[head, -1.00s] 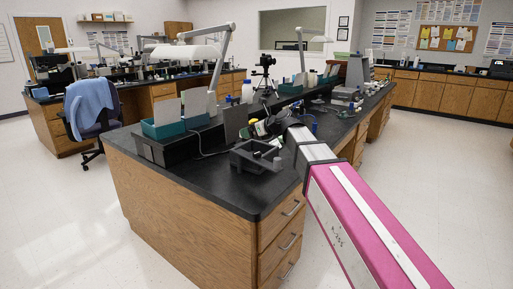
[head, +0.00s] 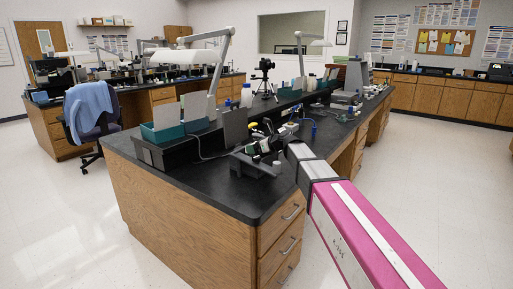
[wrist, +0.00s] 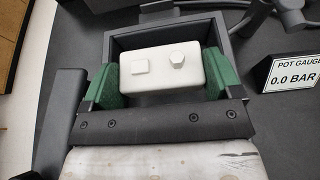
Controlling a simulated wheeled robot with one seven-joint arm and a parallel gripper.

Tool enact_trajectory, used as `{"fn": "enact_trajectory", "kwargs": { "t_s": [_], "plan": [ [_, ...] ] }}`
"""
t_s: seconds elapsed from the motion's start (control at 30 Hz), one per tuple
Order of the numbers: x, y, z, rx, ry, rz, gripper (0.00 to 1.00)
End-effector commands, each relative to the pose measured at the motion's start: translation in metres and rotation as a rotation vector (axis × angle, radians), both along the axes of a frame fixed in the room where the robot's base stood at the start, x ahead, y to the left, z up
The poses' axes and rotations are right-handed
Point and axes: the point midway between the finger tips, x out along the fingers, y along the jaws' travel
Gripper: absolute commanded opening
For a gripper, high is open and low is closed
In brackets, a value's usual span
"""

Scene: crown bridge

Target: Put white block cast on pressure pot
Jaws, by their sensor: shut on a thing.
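The white block cast (wrist: 162,70) is a rounded white block with two small raised shapes on top. It shows in the wrist view between the green finger pads of my gripper (wrist: 160,82), which is shut on it. The block lies within the outline of a dark grey open box (wrist: 125,42); I cannot tell whether it touches the bottom. In the head view my gripper (head: 257,146) is low over the dark box (head: 250,166) at the near bench corner; the block is not clear there. A pressure pot cannot be made out surely in either view.
A sign reading "POT GAUGE 0.0 BAR" (wrist: 292,74) stands right of the box. Dark rounded parts (wrist: 291,14) show at the wrist view's upper right. Teal bins (head: 176,131) and a grey panel (head: 235,127) stand at the left on the black bench top (head: 220,185).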

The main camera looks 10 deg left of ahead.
Motion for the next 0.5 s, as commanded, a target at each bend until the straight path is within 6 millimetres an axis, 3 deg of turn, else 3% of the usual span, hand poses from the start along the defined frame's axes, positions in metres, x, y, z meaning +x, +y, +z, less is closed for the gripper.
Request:
{"fn": "enact_trajectory", "kwargs": {
  "t_s": [0.5],
  "plan": [
    [0.0000, 0.0000, -0.0078, 0.000, 0.000, 0.000, 0.57]
  ]
}}
